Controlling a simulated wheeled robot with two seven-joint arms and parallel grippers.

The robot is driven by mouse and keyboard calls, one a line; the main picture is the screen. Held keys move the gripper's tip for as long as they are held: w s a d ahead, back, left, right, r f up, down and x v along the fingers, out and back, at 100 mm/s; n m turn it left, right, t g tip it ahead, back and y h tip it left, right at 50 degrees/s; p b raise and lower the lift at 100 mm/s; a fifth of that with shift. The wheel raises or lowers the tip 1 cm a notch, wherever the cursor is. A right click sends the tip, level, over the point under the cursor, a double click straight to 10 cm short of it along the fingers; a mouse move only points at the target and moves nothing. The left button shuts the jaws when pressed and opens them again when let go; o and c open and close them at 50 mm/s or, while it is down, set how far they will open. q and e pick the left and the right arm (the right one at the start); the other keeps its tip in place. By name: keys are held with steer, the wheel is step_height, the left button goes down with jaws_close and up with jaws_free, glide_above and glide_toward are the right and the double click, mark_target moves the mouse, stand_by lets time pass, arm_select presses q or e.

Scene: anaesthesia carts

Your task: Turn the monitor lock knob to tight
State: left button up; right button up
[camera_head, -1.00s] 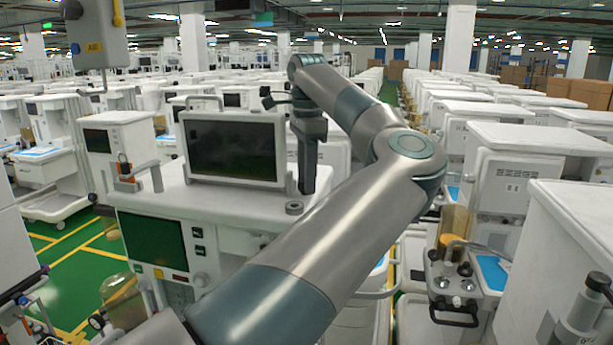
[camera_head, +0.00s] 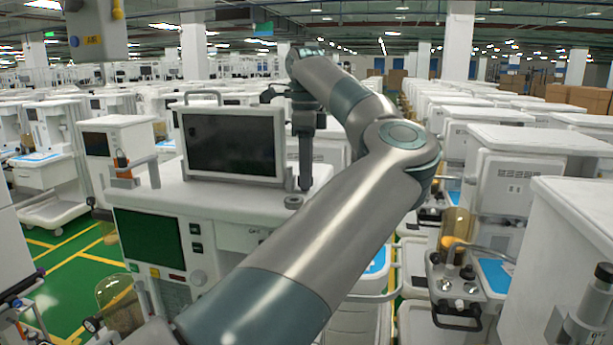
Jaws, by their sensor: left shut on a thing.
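The grey-framed monitor (camera_head: 232,142) with a dark screen stands on top of a white anaesthesia cart (camera_head: 158,200). My left arm comes up from the lower left, bends at the right and reaches back over the cart. My left gripper (camera_head: 305,184) points down just right of the monitor, fingers together, low over the cart top. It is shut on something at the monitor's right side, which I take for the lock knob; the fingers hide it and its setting. A small grey round piece (camera_head: 293,202) sits on the cart top just in front of the fingertips. My right gripper is not in view.
Rows of similar white carts fill the hall behind and to the right, close to my arm. A wall-type box with a yellow part (camera_head: 95,30) hangs at upper left. Green floor (camera_head: 75,270) with yellow lines is open at the left.

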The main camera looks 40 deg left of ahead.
arm_select(q)
steer(key=o, duration=1.1)
steer(key=shift+r, duration=0.15)
steer(key=shift+r+b, duration=0.4)
steer(key=shift+r, duration=0.2)
step_height(320, 180, up, 7)
steer(key=shift+r+b, duration=0.1)
steer(key=shift+b, duration=0.35)
steer(key=shift+s+d+r+p, duration=0.1)
steer(key=shift+r+p, duration=0.6)
steer(key=shift+r, duration=1.5)
steer(key=shift+s+r+p, duration=0.1)
steer(key=shift+r+p, duration=0.55)
steer(key=shift+r, duration=1.5)
